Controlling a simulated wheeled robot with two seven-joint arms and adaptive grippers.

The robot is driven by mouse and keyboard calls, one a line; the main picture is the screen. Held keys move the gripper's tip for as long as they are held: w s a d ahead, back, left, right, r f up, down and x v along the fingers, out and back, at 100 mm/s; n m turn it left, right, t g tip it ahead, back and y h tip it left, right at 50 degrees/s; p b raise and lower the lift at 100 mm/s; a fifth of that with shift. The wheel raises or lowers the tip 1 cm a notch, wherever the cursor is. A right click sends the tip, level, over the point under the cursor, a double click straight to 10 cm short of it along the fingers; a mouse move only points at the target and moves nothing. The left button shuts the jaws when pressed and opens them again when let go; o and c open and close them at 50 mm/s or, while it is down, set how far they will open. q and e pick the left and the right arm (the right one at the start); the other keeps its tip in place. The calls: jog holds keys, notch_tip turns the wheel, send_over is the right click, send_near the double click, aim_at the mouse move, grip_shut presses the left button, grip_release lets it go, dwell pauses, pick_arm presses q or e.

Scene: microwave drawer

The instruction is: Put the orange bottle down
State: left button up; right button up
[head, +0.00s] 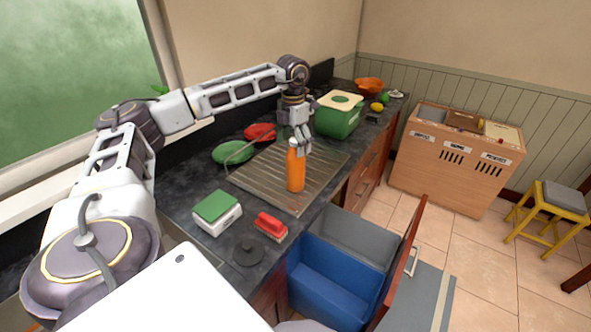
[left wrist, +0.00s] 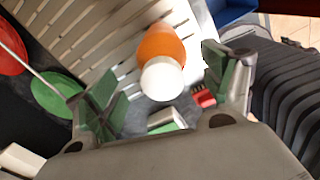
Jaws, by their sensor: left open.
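The orange bottle (head: 296,172) with a white cap stands upright on the ribbed metal drainboard (head: 262,178) beside the sink. My left gripper (head: 300,143) is at the bottle's top, pointing down. In the left wrist view, the bottle (left wrist: 160,50) shows between the spread fingers of the gripper (left wrist: 165,95), its white cap toward the camera. The fingers are open, and a gap shows on each side of the bottle. My right gripper is not in view.
A green container (head: 338,118) stands behind the drainboard. A green-topped box (head: 217,210) and red brush (head: 270,225) are in front. An open drawer with a blue bin (head: 335,290) juts out below.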

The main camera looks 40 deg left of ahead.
pick_arm(q)
jog(key=shift+f, duration=0.1)
jog(key=shift+w+d+f+p, duration=0.1)
jog(key=shift+w+f+p, duration=0.1)
jog(key=shift+f, duration=0.4)
jog(key=shift+w+d+f+p, duration=0.1)
jog(key=shift+f+p, duration=0.1)
jog(key=shift+f, duration=1.7)
jog(key=c, duration=1.2)
jog(key=shift+o, duration=0.2)
jog(key=shift+r, duration=0.1)
jog(key=shift+r+b, duration=0.45)
jog(key=shift+r, duration=4.5)
